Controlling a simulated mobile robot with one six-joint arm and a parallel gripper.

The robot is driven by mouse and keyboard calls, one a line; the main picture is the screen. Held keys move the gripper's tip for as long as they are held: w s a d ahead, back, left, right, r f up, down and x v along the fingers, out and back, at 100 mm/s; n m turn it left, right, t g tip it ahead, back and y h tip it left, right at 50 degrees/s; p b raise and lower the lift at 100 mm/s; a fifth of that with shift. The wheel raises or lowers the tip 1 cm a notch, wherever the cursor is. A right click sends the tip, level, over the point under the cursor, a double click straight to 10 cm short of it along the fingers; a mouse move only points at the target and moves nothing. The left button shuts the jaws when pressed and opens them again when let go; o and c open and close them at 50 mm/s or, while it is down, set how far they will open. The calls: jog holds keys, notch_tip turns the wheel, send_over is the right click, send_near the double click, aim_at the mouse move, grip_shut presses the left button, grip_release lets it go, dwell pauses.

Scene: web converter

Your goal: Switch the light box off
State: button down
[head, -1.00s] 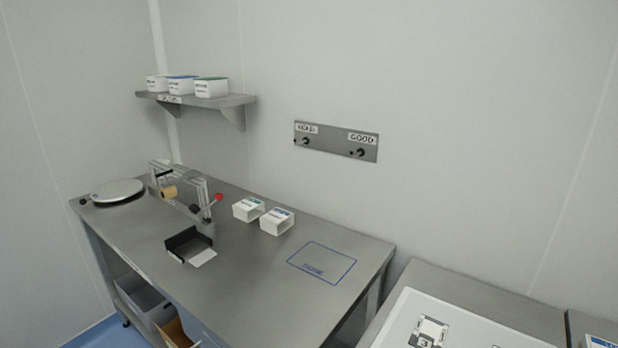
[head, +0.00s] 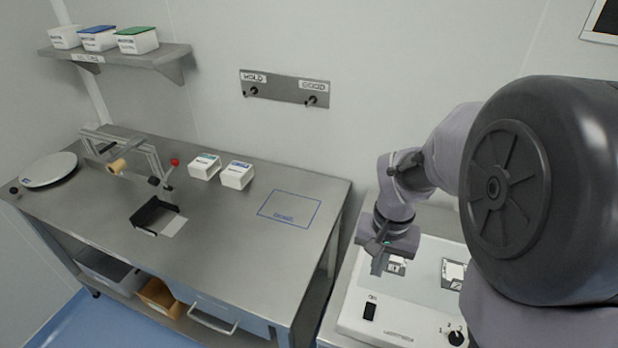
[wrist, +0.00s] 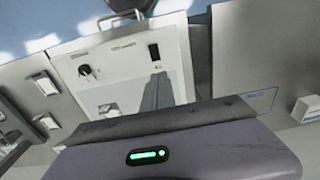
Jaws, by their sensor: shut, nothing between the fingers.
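The white light box (head: 350,322) stands at the lower right in the head view, with a black rocker switch (head: 370,311) on its front panel and a black knob (head: 456,338) further right. In the wrist view the light box (wrist: 115,75) is in the upper middle, with its rocker switch (wrist: 154,50) and knob (wrist: 84,69). My gripper (head: 377,268) is above the box, behind the switch as the head view shows it, and apart from the switch. Its shut, empty fingers (wrist: 158,80) point toward the switch in the wrist view. Whether the box is lit I cannot tell.
Small clips or frames (head: 453,272) lie on the box top. A steel bench (head: 230,235) to the left carries white boxes (head: 237,175), a black tray (head: 153,215) and a round plate (head: 48,169). A wall rail (head: 284,88) and shelf (head: 120,55) are above it.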

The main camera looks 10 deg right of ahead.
aim_at(369, 305)
jog(key=f+b, duration=0.1)
jog(key=f, duration=0.4)
jog(key=f+b, duration=0.2)
jog(key=f, duration=0.3)
jog(key=f+b, duration=0.1)
jog(key=f, duration=0.4)
jog(key=shift+d, duration=0.3)
jog(key=shift+r, duration=0.1)
